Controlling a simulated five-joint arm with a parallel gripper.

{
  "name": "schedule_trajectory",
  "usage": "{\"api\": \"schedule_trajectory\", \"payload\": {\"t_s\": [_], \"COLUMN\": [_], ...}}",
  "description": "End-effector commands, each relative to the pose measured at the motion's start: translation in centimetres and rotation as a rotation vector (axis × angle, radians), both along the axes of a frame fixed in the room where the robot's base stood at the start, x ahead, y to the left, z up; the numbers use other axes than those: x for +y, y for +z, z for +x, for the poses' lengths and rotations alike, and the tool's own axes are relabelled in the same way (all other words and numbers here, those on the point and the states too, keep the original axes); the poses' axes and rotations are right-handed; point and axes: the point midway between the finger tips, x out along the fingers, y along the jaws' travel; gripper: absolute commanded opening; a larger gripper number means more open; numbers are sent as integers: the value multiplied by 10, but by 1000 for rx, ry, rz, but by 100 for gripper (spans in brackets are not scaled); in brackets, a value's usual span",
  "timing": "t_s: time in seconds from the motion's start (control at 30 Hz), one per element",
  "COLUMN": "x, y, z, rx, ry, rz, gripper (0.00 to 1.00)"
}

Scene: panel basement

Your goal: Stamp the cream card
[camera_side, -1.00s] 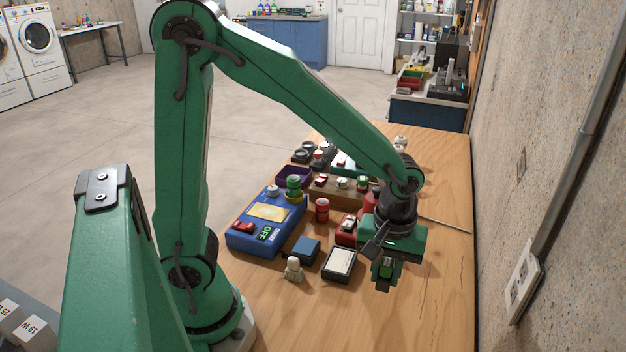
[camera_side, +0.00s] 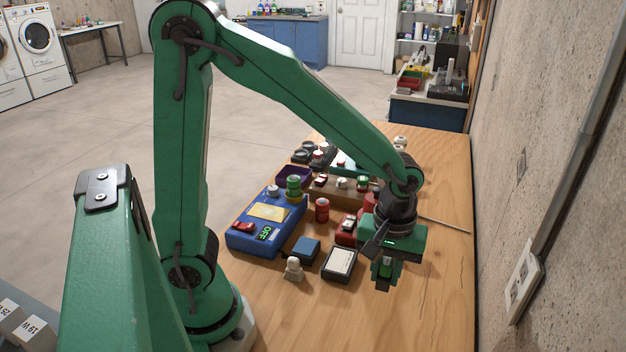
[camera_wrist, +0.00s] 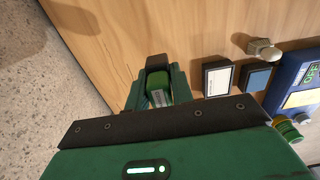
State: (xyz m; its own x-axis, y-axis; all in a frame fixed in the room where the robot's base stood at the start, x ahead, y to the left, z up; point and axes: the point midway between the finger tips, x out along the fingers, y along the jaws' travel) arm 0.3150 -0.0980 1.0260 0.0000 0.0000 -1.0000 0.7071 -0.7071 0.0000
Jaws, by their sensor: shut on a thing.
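The cream card (camera_side: 341,262) lies flat in a dark frame on the wooden table, left of my gripper (camera_side: 386,280). In the wrist view the card (camera_wrist: 217,77) lies to the right of my gripper (camera_wrist: 156,76). My gripper points down above the table and is shut on a small green thing (camera_wrist: 159,94) with a pale grey part. I cannot tell from its visible sides whether it is the stamp. Its underside is hidden. A dark blue square pad (camera_side: 305,250) lies left of the card.
A blue device (camera_side: 266,225) with an OFF display, a red can (camera_side: 322,210) and a red block (camera_side: 346,230) stand behind. The table's right side is mostly clear, beside a concrete wall.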

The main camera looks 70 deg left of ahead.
Motion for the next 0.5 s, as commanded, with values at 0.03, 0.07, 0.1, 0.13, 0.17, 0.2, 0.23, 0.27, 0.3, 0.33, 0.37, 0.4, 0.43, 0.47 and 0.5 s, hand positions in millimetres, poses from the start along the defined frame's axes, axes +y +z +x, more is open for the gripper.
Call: {"api": "schedule_trajectory", "payload": {"t_s": [0.03,0.07,0.1,0.13,0.17,0.2,0.23,0.27,0.3,0.33,0.37,0.4,0.43,0.47,0.5], "x": [2,4,7,10,13,17,21,26,32,37,42,50,56,62,70], "y": [0,0,0,-1,-1,-1,-2,-2,-2,-3,-3,-4,-4,-4,-5], "z": [0,1,2,2,3,4,4,5,6,7,7,8,9,9,9], "rx": [0,0,0,0,0,0,0,0,0,0,0,-1,-1,-1,-1], "ry": [2,3,3,3,4,5,5,6,6,7,7,8,8,8,9], "rz": [0,0,0,0,0,0,0,0,0,0,0,-1,0,0,0], "gripper": [8,8,8,8,8,8,8,8,8,8,8,8,8,8,8]}}
